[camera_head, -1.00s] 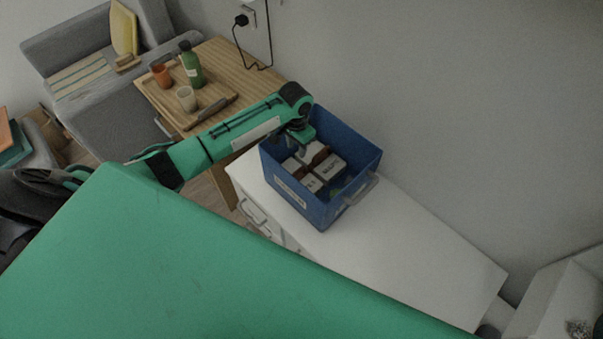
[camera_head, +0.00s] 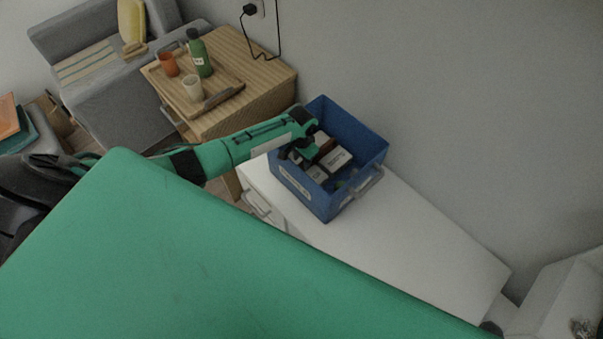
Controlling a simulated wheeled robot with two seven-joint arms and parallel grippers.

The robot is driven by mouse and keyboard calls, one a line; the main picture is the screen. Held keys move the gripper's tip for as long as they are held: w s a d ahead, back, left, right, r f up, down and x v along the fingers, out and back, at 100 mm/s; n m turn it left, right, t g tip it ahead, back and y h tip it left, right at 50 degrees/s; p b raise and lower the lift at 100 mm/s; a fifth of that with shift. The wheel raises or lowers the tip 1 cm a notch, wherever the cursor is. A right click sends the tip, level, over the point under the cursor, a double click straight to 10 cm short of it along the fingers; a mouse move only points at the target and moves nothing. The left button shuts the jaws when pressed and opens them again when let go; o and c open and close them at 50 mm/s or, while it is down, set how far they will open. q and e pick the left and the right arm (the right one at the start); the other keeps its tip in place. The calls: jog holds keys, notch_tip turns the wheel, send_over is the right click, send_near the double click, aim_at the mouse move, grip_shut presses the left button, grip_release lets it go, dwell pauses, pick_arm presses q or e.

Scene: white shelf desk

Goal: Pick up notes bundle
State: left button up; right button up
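The notes bundle cannot be told apart for certain; several small labelled white blocks (camera_head: 337,159) and a dark brown piece lie in a blue bin (camera_head: 318,205). The bin stands on the white desk (camera_head: 400,240). My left gripper (camera_head: 299,157) reaches down over the left side of the bin, at the blocks. Its fingertips are small and partly hidden, so I cannot tell whether it is open or holds anything. My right gripper is not in view.
A wooden table (camera_head: 255,85) behind on the left carries a tray with a green bottle (camera_head: 200,55), an orange cup (camera_head: 168,64) and a pale cup (camera_head: 192,88). The desk right of the bin is clear, and a wall stands behind it.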

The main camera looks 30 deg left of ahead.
pick_arm(q)
jog(key=shift+f, duration=0.3)
grip_shut()
dwell(1.3)
